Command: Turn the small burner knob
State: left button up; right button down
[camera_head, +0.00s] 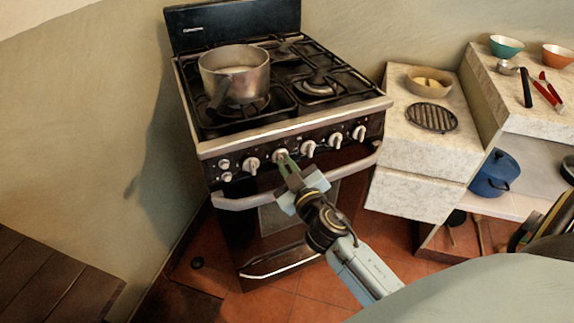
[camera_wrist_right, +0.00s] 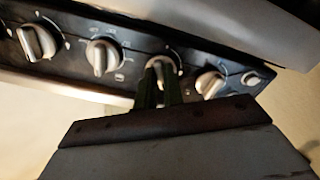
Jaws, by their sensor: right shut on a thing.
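The black stove (camera_head: 300,190) has a row of pale knobs along its front panel. My right gripper (camera_head: 287,168) reaches the panel from below right. Its green fingers are closed around one knob (camera_head: 281,154), the second large knob from the left. The right wrist view shows the same knob (camera_wrist_right: 160,68) between the fingertips of my right gripper (camera_wrist_right: 158,86); the fingers partly cover it. Which knob is for the small burner is not clear from the pictures. My left gripper is not in view.
Neighbouring knobs (camera_head: 252,165) (camera_head: 308,148) stand close on both sides of the gripper. A metal pot (camera_head: 234,76) is on the front left burner. The oven handle (camera_head: 235,202) runs below the panel. A stone counter (camera_head: 420,160) stands at right.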

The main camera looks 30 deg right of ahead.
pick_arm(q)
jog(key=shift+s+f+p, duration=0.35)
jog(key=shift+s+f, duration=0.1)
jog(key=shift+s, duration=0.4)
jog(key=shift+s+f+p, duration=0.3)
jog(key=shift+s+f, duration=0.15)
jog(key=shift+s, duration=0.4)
pick_arm(e)
jog(key=shift+d+r+n, duration=0.1)
jog(key=shift+n, duration=2.45)
jog(key=shift+r+n, duration=0.1)
jog(key=shift+n, duration=2.45)
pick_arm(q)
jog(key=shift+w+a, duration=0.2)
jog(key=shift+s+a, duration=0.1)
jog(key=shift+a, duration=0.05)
pick_arm(e)
jog(key=c, duration=1.5)
grip_release()
jog(key=shift+c, duration=0.2)
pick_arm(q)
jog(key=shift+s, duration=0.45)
pick_arm(e)
jog(key=shift+o, duration=0.2)
jog(key=shift+s, duration=0.1)
